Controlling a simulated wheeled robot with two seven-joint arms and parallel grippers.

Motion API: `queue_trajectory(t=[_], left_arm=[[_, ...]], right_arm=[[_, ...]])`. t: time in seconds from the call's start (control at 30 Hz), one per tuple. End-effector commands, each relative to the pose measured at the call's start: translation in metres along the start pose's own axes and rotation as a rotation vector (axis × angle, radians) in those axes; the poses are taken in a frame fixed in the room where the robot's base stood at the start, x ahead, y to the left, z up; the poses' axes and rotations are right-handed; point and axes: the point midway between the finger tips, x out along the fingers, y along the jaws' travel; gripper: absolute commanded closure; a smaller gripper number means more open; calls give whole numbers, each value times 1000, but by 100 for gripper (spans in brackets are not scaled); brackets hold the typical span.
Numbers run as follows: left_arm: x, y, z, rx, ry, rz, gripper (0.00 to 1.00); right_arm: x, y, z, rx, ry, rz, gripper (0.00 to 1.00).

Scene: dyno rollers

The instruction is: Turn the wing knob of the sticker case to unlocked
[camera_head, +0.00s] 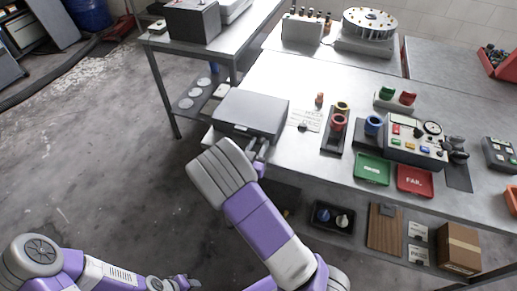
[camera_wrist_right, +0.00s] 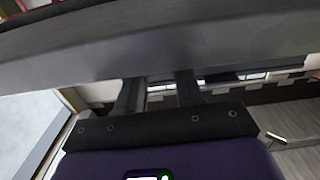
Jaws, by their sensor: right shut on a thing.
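The sticker case (camera_head: 250,112) is a grey, flat-lidded box at the left front edge of the workbench, with its lid closed. My right gripper (camera_head: 260,150) is at the case's front face and shut on the wing knob. The knob itself is hidden by the gripper and wrist, so its angle cannot be told. In the right wrist view, the two dark fingers (camera_wrist_right: 158,90) reach up to the grey case body (camera_wrist_right: 170,45), which fills the upper part. My left gripper (camera_head: 182,283) hangs low at the bottom left, away from the bench; its jaws are too small to read.
Right of the case lie a paper card (camera_head: 305,118), a holder with red and yellow rings (camera_head: 335,130), a green tray (camera_head: 372,169) and a red FAIL tray (camera_head: 415,180). A lower shelf holds a black tray (camera_head: 333,217) and a cardboard box (camera_head: 459,248).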

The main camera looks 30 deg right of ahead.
Motion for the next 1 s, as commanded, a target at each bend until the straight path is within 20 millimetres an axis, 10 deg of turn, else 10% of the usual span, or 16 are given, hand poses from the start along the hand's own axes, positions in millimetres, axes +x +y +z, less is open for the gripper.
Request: queue_trajectory(t=[0.33, 0.37, 0.43, 0.77, 1.0], left_arm=[[2, -1, 0, 0, 0, 0, 57], [2, -1, 0, 0, 0, 0, 57], [2, -1, 0, 0, 0, 0, 57], [1, 0, 0, 0, 0, 0, 57], [-7, 2, 0, 0, 0, 0, 57]], right_arm=[[0, 0, 0, 40, -2, 1, 94], [0, 0, 0, 40, -2, 1, 62], [0, 0, 0, 39, -2, 0, 53], [-4, 0, 0, 38, -2, -1, 53], [-40, -1, -1, 36, -4, -4, 53]])
